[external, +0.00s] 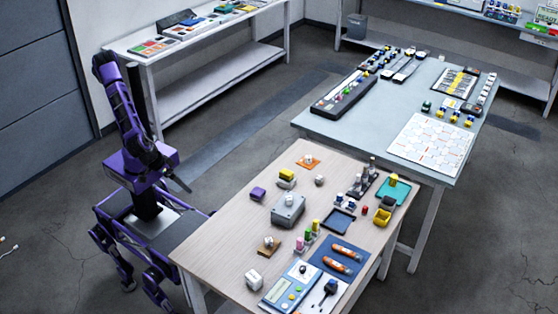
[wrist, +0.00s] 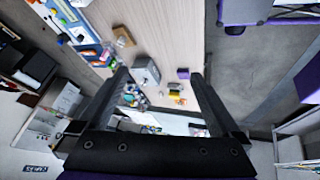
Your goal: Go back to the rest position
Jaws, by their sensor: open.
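My gripper (external: 180,184) is at the left of the wooden table in the external view, with my purple arm folded above my base. It is apart from the table and from everything on it. In the wrist view my gripper (wrist: 162,88) shows its two dark fingers spread wide, with nothing held between them. The wooden table (external: 215,245) stands to the right of my base. It also shows in the wrist view (wrist: 165,30), with a grey box (wrist: 146,70) and a purple block (wrist: 183,73) on it.
The grey box (external: 288,210), the purple block (external: 258,194) and several small parts and trays crowd the wooden table. A blue-grey table (external: 400,95) stands behind it. A white shelf bench (external: 215,85) lines the back wall. The floor between bench and tables is clear.

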